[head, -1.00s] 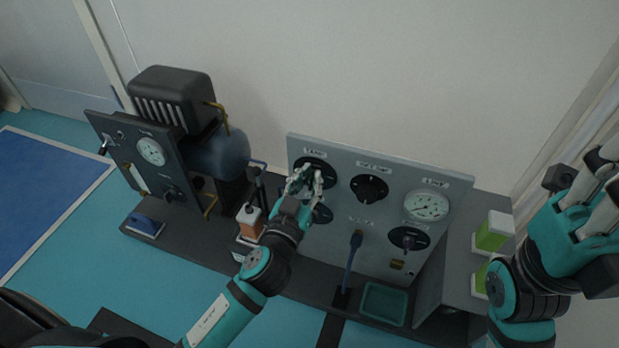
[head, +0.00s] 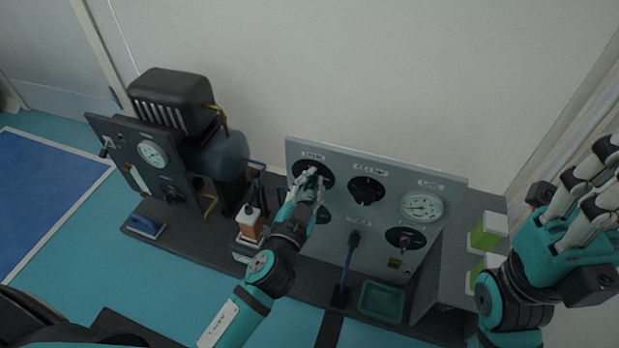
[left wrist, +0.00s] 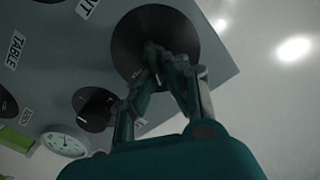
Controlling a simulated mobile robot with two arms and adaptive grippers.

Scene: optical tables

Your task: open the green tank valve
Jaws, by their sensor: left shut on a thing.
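The grey panel (head: 345,160) stands upright in the middle of the head view, with several black round dials. My left gripper (head: 312,182) is at the upper left dial (head: 303,167) and hides much of it. In the left wrist view this dial (left wrist: 135,25) is a large dark disc, and the left gripper's fingers (left wrist: 165,65) are shut on its knob at the middle. My right gripper (head: 590,190) is raised at the right edge, open and empty, away from the panel.
Nearby on the panel are another black dial (head: 366,190), a white gauge (head: 421,207) and a lower right dial (head: 405,238). A blue lever (head: 349,262) and a green tray (head: 381,302) are in front. An orange bottle (head: 249,221) stands left of my left arm.

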